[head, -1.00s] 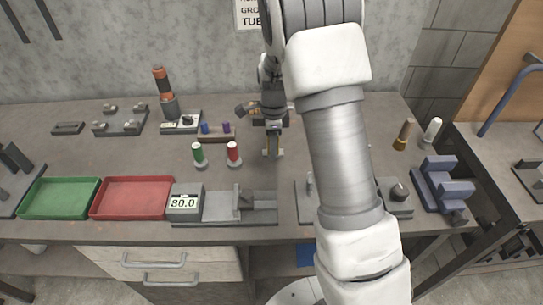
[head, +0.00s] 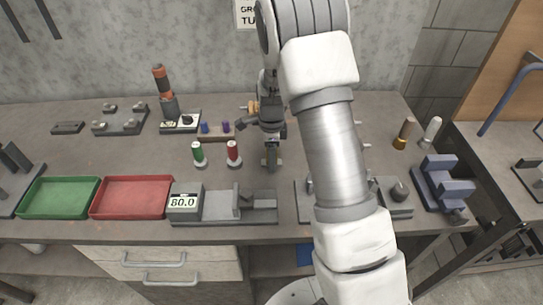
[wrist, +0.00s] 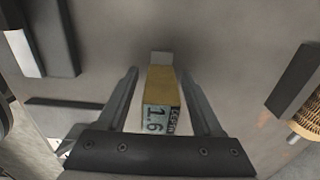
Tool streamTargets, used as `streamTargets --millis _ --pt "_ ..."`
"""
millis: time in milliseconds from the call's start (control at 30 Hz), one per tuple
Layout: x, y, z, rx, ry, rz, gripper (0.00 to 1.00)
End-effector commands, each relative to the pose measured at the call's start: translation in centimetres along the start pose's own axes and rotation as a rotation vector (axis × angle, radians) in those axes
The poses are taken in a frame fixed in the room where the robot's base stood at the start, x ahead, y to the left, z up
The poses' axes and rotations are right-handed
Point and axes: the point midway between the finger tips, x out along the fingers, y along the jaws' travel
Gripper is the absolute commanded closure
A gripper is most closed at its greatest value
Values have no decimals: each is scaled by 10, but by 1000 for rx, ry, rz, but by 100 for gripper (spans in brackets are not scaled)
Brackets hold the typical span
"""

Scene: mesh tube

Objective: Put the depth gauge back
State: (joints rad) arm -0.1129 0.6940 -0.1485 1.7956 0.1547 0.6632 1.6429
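In the wrist view a small upright block with a yellow-tan face and a label reading 1.6, which looks like the depth gauge (wrist: 162,87), stands on the grey bench. My gripper (wrist: 160,72) is open, with one finger on each side of the block and a visible gap on both sides. In the head view my gripper (head: 270,164) points down at mid-bench, right of the red-capped tube (head: 233,152), and mostly hides the block.
A green-capped tube (head: 198,153) stands left of the red one. A display unit reading 80.0 (head: 184,202), a red tray (head: 130,198) and a green tray (head: 60,198) lie along the front. A blue-grey holder (head: 442,184) is at right. My arm hides part of the bench.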

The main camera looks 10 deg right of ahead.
Motion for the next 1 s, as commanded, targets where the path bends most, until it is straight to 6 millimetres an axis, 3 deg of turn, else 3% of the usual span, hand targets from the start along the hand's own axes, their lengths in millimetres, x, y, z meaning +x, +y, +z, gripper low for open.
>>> streamTargets --millis 367,800,1000 --pt "-9 0 0 0 -1 -2 33" --pt "-97 -1 0 -1 -1 -4 33" --pt "-120 0 0 -2 0 -2 33"
